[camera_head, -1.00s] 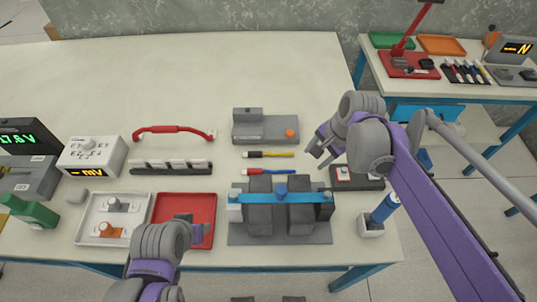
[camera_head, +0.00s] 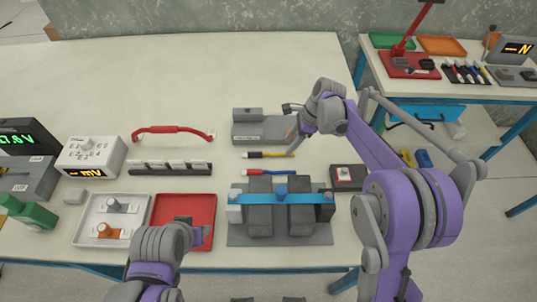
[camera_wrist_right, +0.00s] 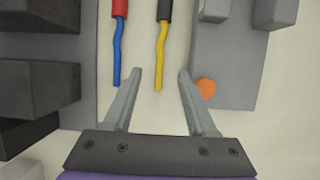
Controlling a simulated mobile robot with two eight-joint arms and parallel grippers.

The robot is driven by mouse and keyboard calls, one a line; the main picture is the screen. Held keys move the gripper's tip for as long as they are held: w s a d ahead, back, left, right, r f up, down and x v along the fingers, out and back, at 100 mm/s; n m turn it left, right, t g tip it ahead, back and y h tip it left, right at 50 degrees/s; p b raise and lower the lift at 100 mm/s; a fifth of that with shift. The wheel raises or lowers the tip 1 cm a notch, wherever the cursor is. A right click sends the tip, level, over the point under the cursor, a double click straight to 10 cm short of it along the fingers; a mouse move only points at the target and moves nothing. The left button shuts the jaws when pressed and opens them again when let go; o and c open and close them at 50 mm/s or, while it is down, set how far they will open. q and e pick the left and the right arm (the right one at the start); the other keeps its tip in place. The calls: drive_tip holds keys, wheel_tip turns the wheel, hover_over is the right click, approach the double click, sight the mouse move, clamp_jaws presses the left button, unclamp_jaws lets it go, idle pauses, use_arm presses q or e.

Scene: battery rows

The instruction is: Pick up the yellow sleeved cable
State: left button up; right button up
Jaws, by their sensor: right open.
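The yellow sleeved cable (camera_head: 276,155) lies on the workbench, its black end to the left. In the right wrist view the yellow cable (camera_wrist_right: 161,58) reaches down between the fingertips, black end at the top. My right gripper (camera_head: 292,143) is over the cable's right end; in the wrist view the gripper (camera_wrist_right: 160,72) is open, with a finger on each side and a gap to both. My left gripper (camera_head: 196,231) is over the red tray; its jaws are not clear.
A blue cable with a red end (camera_head: 278,171) lies close beside, left of the left finger in the wrist view. A grey fixture (camera_head: 262,130) with an orange button (camera_wrist_right: 206,87) is on the other side. A grey block rack with a blue bar (camera_head: 300,197) stands in front.

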sight(281, 153)
drive_tip(key=x, duration=0.5)
drive_tip(key=shift+a, duration=0.15)
clamp_jaws()
